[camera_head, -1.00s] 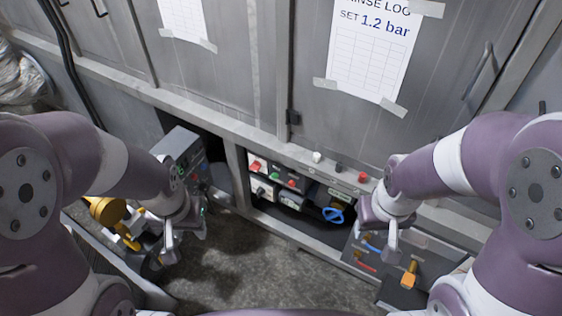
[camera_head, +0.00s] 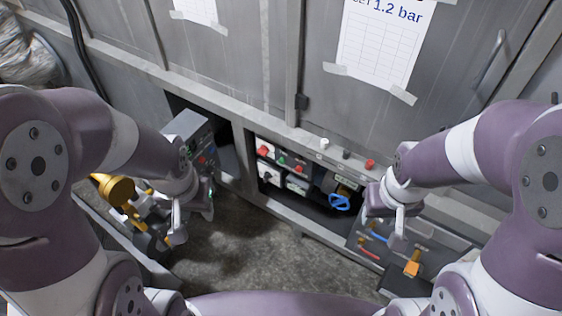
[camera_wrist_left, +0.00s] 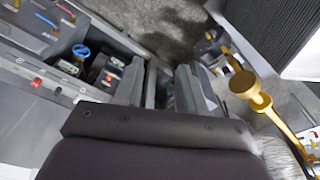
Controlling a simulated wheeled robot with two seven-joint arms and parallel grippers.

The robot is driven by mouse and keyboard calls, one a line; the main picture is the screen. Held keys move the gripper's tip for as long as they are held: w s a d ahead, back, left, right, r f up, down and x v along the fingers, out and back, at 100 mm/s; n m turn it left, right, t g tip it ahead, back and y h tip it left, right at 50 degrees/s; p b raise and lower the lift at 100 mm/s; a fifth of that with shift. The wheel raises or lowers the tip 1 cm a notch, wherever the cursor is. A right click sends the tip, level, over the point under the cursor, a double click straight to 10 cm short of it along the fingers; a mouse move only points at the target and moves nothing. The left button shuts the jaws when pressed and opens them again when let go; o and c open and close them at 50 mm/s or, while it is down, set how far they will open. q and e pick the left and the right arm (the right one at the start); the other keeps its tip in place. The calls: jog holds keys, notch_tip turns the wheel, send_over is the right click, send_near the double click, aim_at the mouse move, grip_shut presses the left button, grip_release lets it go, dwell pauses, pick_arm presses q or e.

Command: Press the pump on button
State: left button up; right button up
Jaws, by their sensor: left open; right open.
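A low bay in the grey cabinet holds a control panel (camera_head: 272,152) with red and green buttons. A green button (camera_head: 282,160) sits between red ones; the labels are too small to read, so I cannot tell which is pump on. A grey box (camera_head: 187,130) left of the bay also has small coloured buttons on its side. My left gripper (camera_head: 178,228) is open and empty, in front of this box and apart from the panel. In the left wrist view its open fingers (camera_wrist_left: 158,88) show. My right gripper (camera_head: 400,228) is open, right of the bay.
A blue handwheel (camera_head: 340,202) is in the bay's right part. Knobs, one red (camera_head: 370,163), stand on the ledge above. Yellow brass fittings (camera_head: 117,190) are at left. The floor (camera_head: 250,250) between is clear.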

pick_arm(q)
jog(key=shift+c, duration=0.3)
grip_shut()
dwell(1.5)
